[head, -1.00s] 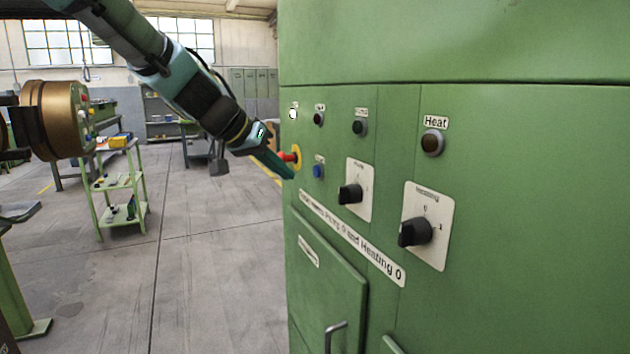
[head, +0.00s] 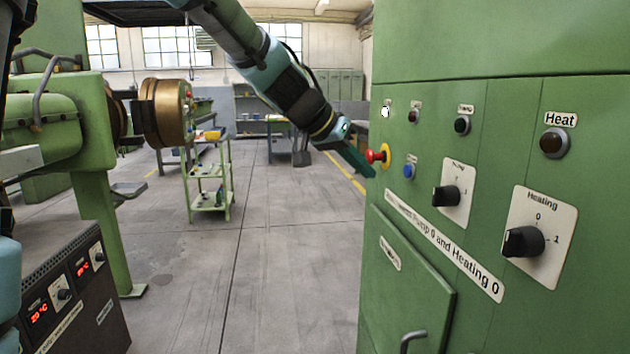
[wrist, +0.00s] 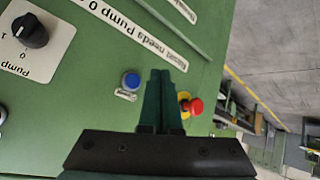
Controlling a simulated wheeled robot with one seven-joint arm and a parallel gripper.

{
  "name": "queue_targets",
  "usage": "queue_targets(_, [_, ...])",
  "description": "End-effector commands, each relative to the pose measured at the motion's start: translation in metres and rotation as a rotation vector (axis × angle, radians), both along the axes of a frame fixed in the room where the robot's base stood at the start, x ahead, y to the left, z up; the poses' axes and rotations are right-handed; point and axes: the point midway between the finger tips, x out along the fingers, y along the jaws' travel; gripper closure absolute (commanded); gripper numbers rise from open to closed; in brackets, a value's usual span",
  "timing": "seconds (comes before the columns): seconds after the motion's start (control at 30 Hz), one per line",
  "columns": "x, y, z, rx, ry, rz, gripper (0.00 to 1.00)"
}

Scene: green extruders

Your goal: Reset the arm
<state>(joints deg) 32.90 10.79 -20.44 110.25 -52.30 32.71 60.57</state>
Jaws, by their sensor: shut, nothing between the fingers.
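My gripper (head: 369,170) is at the end of my arm, which reaches in from the upper left of the head view. Its fingers are shut and empty, close to the left edge of the green cabinet's panel (head: 340,30)... THINGS: My gripper (head: 369,170) is at the end of my arm, which reaches in from the top of the head view. Its green fingers are shut and empty, beside the red emergency button (head: 373,156) on the left part of the green cabinet (head: 500,40). In the wrist view the shut fingers (wrist: 160,75) point at the panel between the blue button (wrist: 131,81) and the red button (wrist: 194,106). I cannot tell whether they touch the panel.
The cabinet carries a pump knob (head: 446,196) and a heating knob (head: 523,241). A green shelf cart (head: 207,170) stands further back. A dark control box (head: 75,310) is at lower left. The floor (head: 280,260) between is clear.

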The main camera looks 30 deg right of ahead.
Motion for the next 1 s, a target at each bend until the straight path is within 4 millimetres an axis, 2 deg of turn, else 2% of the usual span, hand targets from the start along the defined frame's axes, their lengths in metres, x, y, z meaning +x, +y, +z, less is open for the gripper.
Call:
queue_targets(0.17, [0.001, 0.002, -0.001, 0.004, 0.001, 0.005, 1.00])
queue_targets(0.23, [0.008, 0.011, -0.007, 0.022, 0.003, 0.026, 1.00])
queue_targets(0.27, [0.012, 0.017, -0.011, 0.034, 0.008, 0.044, 1.00])
queue_targets(0.37, [0.035, 0.053, -0.033, 0.102, 0.027, 0.135, 1.00])
queue_targets(0.47, [0.061, 0.110, -0.063, 0.199, 0.061, 0.272, 1.00])
queue_targets(0.5, [0.070, 0.136, -0.075, 0.238, 0.075, 0.332, 1.00])
queue_targets(0.67, [0.089, 0.244, -0.119, 0.388, 0.144, 0.581, 1.00])
queue_targets(0.8, [0.084, 0.338, -0.151, 0.502, 0.213, 0.805, 1.00])
queue_targets(0.9, [0.069, 0.395, -0.169, 0.567, 0.260, 0.944, 1.00])
queue_targets(1.0, [0.053, 0.436, -0.181, 0.612, 0.299, 1.055, 1.00])
